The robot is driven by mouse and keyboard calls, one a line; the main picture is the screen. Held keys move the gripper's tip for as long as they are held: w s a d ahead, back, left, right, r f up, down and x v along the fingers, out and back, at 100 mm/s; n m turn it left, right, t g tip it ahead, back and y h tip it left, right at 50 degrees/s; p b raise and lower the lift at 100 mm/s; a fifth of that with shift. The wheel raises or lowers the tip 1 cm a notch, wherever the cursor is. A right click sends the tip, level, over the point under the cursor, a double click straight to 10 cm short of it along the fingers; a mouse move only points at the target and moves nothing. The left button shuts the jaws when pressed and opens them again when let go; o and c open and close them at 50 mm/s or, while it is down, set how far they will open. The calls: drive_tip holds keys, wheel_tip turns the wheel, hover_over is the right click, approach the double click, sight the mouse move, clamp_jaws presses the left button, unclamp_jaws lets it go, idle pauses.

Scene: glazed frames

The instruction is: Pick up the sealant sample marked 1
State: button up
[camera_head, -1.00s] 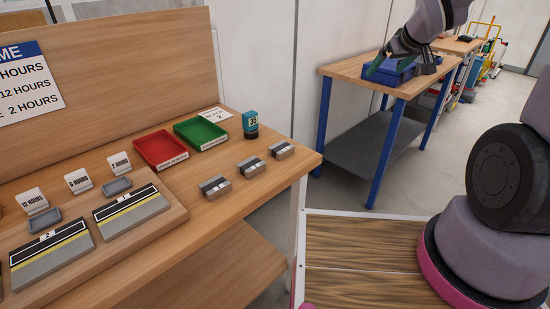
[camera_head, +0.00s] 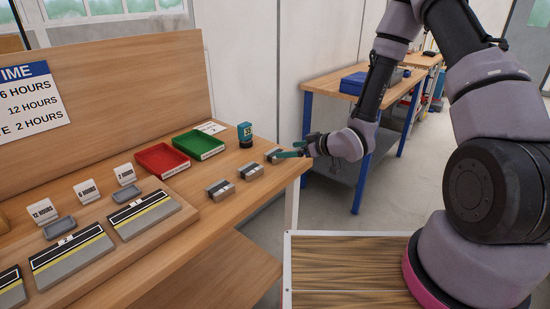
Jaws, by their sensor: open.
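Three small grey blocks with dark bands and pale labels stand in a row near the table's right end: a left block (camera_head: 219,190), a middle block (camera_head: 250,172) and a right block (camera_head: 275,156). Larger grey panels with black and yellow stripes lie on a wooden board, among them a middle panel (camera_head: 72,257) and a right panel (camera_head: 145,217). I cannot read for sure which piece is marked 1.
A red tray (camera_head: 163,160), a green tray (camera_head: 198,145) and a teal timer-like device (camera_head: 245,134) stand behind the blocks. Hour cards (camera_head: 88,191) and small grey dishes (camera_head: 127,194) stand behind the panels. A blue-legged bench (camera_head: 345,86) is beyond my arm.

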sight(275, 152)
drive_tip(key=x, duration=0.8)
drive_tip(key=shift+s+d+f, duration=0.1)
drive_tip(key=shift+f, duration=0.1)
drive_tip(key=c, duration=1.2)
drive_tip(key=shift+c, duration=0.2)
drive_tip(key=shift+r, duration=0.2)
